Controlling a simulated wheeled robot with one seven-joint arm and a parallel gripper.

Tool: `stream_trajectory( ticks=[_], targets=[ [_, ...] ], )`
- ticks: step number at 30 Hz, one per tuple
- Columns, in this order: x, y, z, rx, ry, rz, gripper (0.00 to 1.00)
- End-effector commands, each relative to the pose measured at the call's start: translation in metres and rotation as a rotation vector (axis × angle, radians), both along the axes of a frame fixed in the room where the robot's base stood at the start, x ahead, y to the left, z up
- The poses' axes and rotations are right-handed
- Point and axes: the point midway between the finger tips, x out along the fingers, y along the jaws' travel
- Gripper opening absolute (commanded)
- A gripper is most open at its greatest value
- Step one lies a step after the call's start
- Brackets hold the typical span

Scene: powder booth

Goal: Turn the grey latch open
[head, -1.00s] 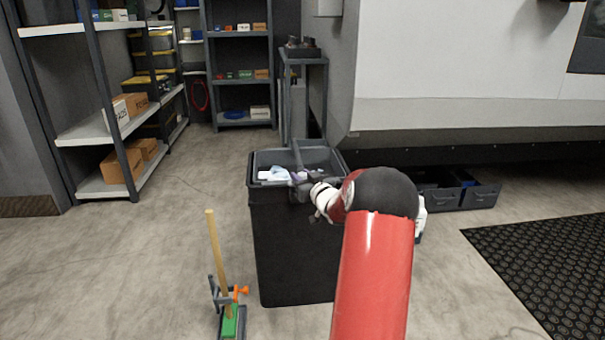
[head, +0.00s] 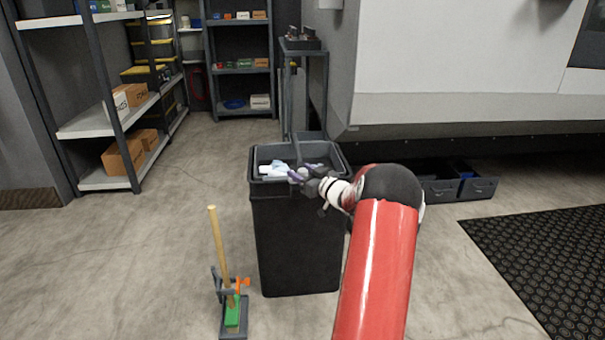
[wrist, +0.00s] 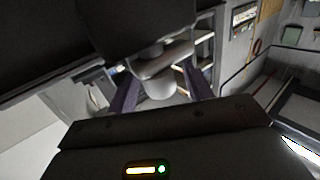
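My gripper (head: 303,174) is at the upper rim of the black bin in the head view, reaching left from my red arm. Its two purple fingers stand apart in the wrist view (wrist: 160,95). A grey piece with a rounded end, which looks like the latch (wrist: 161,84), sits between the fingers, with gaps visible at both sides. A dark rounded body is above it in the wrist view. In the head view a small pale grey knob (head: 298,175) shows between the fingers. Whether the latch is turned cannot be told.
The black bin (head: 297,240) holds pale crumpled material. A grey stand (head: 305,50) is behind it. A wooden-handled tool stand (head: 219,250) is at lower left. Shelves (head: 100,130) line the left. Dark drawers (head: 478,187) and a black mat (head: 550,265) are right. Floor at left is open.

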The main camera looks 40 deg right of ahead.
Motion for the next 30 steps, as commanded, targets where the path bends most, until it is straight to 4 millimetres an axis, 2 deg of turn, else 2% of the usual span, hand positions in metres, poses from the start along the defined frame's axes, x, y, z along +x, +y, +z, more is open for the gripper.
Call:
stream_trajectory(
  ticks=[5, 8, 15, 21, 30],
  targets=[
    [-0.001, 0.0, -0.001, 0.001, 0.001, -0.001, 0.51],
    [-0.01, -0.001, -0.001, 0.0, 0.003, -0.002, 0.51],
    [-0.051, -0.004, -0.001, 0.001, 0.002, -0.004, 0.51],
    [-0.074, -0.004, -0.001, 0.0, 0.001, 0.0, 0.51],
    [-0.078, -0.004, 0.0, 0.0, 0.0, 0.0, 0.51]
  ],
)
